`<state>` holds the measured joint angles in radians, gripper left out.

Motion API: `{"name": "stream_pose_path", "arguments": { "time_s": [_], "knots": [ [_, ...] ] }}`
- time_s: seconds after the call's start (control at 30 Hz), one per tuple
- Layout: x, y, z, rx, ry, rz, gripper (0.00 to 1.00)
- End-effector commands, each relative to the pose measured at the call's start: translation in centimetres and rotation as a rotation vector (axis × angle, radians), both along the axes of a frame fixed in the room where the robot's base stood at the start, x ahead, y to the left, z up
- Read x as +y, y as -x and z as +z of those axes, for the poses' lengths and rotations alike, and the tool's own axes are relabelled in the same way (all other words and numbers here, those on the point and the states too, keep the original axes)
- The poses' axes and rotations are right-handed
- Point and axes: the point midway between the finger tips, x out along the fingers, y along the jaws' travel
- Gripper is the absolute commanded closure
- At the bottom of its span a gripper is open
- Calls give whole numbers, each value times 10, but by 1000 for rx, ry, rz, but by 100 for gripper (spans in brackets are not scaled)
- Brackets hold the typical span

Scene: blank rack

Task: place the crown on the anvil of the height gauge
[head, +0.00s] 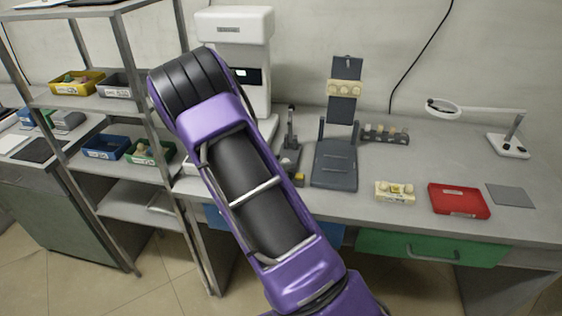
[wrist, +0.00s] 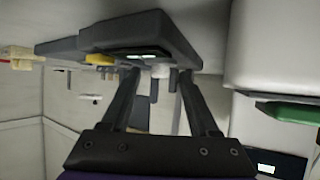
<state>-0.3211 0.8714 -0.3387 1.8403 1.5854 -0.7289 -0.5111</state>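The height gauge (head: 290,155), a dark stand with an upright post, stands on the bench just right of my purple arm in the head view. In the wrist view, which looks upside down, a dark base with a green-lit display (wrist: 140,50) lies beyond the fingertips and seems to be part of the gauge. My gripper (wrist: 160,72) has its two dark fingers apart. A small white piece (wrist: 160,71), possibly the crown, shows between the fingertips, with gaps on both sides. I cannot tell whether it rests on the anvil. The gripper is hidden in the head view.
A dark stand (head: 335,165), a cream block (head: 395,192), a red tray (head: 458,201) and a grey mat (head: 511,196) are on the bench. A magnifier lamp (head: 508,147) stands at right. A tall white machine (head: 235,30) is behind my arm; a bin rack (head: 125,55) is left.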

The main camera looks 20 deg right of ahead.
Motion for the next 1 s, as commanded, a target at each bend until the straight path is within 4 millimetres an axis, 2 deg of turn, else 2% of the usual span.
{"name": "stream_pose_path", "arguments": {
  "time_s": [0.27,0.37,0.8,1.0],
  "knots": [
    [0,0,3,-1,-1,0,39],
    [8,3,9,-2,-2,2,39],
    [76,38,51,-1,-2,4,39],
    [92,47,60,0,-1,2,39]
  ]
}}
